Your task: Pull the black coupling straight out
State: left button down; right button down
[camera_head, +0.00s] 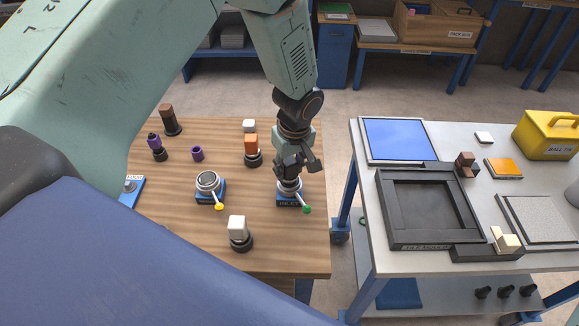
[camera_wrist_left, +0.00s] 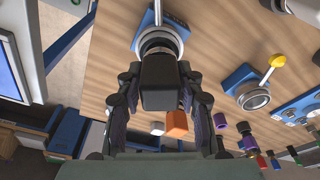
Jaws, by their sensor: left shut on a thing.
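The black coupling (camera_wrist_left: 158,82) is a dark block between the two fingers of my left gripper (camera_wrist_left: 160,100) in the wrist view. The gripper is shut on it. In the head view my left gripper (camera_head: 290,168) points down over a silver ring socket (camera_head: 290,188) on a blue base, with a green-tipped lever (camera_head: 306,209) sticking out at the front. The fingers mostly hide the coupling there. In the wrist view the coupling lines up with the silver ring (camera_wrist_left: 160,42); I cannot tell how deep it sits. My right gripper is not in view.
A second silver socket (camera_head: 208,181) with a yellow-tipped lever (camera_head: 219,207) stands to the left. A white-topped piece (camera_head: 237,228) and an orange-topped piece (camera_head: 250,145) stand close by. The wooden table (camera_head: 290,250) ends just right of the gripper; a grey table (camera_head: 365,180) stands beyond a gap.

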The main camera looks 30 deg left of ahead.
aim_at(290, 159)
pick_arm(q)
jog(key=shift+w+r+p, duration=0.1)
jog(key=shift+r+p, duration=0.35)
jog(key=shift+r, duration=0.35)
jog(key=shift+r+p, duration=0.3)
jog(key=shift+r, duration=0.15)
jog(key=shift+r+p, duration=0.4)
jog(key=shift+r, duration=0.15)
jog(key=shift+r+p, duration=0.4)
jog(key=shift+r, duration=0.2)
jog(key=shift+r+p, duration=1.4)
jog(key=shift+r, duration=0.65)
jog(key=shift+f, duration=0.1)
